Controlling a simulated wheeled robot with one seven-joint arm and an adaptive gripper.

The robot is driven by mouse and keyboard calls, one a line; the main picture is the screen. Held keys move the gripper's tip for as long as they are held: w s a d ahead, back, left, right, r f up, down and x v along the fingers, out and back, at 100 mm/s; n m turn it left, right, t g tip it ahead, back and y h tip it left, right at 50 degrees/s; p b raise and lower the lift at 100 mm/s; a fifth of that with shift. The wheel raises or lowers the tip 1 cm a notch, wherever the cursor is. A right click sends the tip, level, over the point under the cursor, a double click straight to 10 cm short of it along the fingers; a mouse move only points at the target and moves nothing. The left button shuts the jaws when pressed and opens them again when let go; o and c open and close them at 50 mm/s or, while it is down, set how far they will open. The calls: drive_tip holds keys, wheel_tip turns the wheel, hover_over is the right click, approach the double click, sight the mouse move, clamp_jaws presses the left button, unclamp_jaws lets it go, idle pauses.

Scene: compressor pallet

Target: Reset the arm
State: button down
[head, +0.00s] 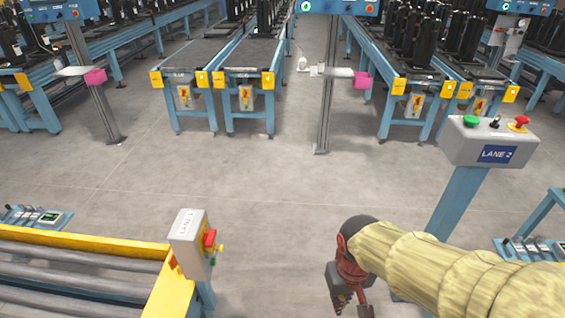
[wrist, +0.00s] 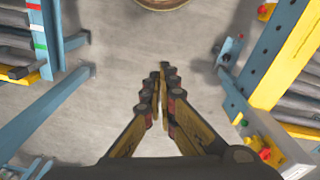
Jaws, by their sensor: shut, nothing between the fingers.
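My gripper (head: 352,304) hangs at the bottom of the head view, at the end of my arm, which comes in from the right in a yellowish cover. In the wrist view my gripper (wrist: 161,85) points over bare grey floor. Its fingers come together at the tips and hold nothing. In the head view the fingertips are partly cut off by the lower edge.
A LANE 2 control box (head: 492,142) stands on a blue post close to my arm. A second control box (head: 188,240) stands beside a yellow-edged roller conveyor (head: 85,241) at lower left. Open floor (head: 290,185) lies between. Blue conveyor tables (head: 245,85) stand farther back.

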drive_tip(key=s+d+r+m+t, duration=0.1)
drive_tip(key=s+d+r+t, duration=0.1)
drive_tip(key=r, duration=0.5)
drive_tip(key=s+d+r+m+t, duration=0.1)
drive_tip(key=s+d+r+t, duration=0.1)
drive_tip(key=r, duration=0.6)
drive_tip(key=shift+s+d+t, duration=0.15)
drive_tip(key=shift+d+t, duration=0.35)
drive_tip(key=shift+d, duration=0.15)
